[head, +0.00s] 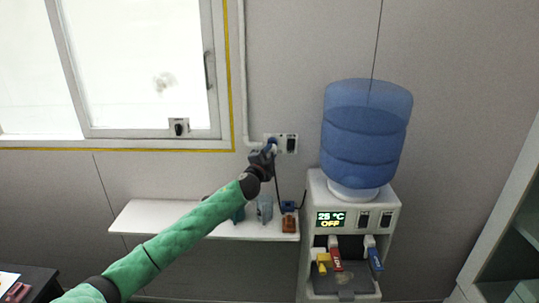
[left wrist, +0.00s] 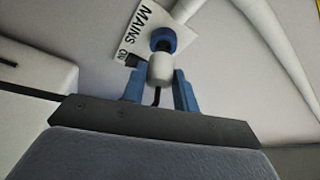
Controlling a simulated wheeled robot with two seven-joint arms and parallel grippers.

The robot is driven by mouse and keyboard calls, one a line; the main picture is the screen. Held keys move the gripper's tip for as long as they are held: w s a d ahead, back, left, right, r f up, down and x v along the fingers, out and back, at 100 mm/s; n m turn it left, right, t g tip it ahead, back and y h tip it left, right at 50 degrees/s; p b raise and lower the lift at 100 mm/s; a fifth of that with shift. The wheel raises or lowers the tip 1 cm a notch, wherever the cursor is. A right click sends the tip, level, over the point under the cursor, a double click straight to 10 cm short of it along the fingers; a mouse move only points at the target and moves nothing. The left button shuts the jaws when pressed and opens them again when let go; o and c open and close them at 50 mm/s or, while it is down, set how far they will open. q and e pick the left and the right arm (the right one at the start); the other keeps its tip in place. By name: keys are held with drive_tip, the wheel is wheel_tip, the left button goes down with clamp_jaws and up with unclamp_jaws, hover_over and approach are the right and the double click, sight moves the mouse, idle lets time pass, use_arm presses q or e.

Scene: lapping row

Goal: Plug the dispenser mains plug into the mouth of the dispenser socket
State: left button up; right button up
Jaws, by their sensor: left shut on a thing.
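The dispenser socket plate (head: 291,143) is on the wall above the shelf in the head view. In the left wrist view its white plate (left wrist: 128,30) reads "MAINS ON", and the round blue socket mouth (left wrist: 163,39) faces my gripper. My left gripper (head: 264,156) is up at the plate. Its blue fingers (left wrist: 159,88) are shut on the pale mains plug (left wrist: 160,70), with a dark cord behind it. The plug is in front of the mouth, close to it; a dark part shows between them. I cannot tell whether its pins are inside. My right gripper is not in view.
The water dispenser (head: 312,205) with its blue bottle (head: 366,130) stands at the right. A white shelf (head: 150,215) under the socket holds several small items. A pale conduit (head: 243,80) runs down the wall beside the window (head: 140,70).

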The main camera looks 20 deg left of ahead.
use_arm(q)
drive_tip(key=shift+w+a, duration=0.2)
drive_tip(key=shift+w, duration=0.45)
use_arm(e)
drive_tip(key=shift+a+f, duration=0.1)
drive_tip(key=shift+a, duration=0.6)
use_arm(q)
drive_tip(key=shift+w, duration=0.15)
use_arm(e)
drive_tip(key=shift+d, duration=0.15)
use_arm(q)
drive_tip(key=shift+w+a, duration=0.15)
drive_tip(key=shift+w, duration=0.25)
drive_tip(key=o, duration=1.1)
drive_tip(key=shift+c, duration=0.2)
drive_tip(key=s+f+b, duration=0.1)
drive_tip(key=s+b, duration=0.2)
drive_tip(key=s, duration=0.4)
drive_tip(key=shift+s+a, duration=0.35)
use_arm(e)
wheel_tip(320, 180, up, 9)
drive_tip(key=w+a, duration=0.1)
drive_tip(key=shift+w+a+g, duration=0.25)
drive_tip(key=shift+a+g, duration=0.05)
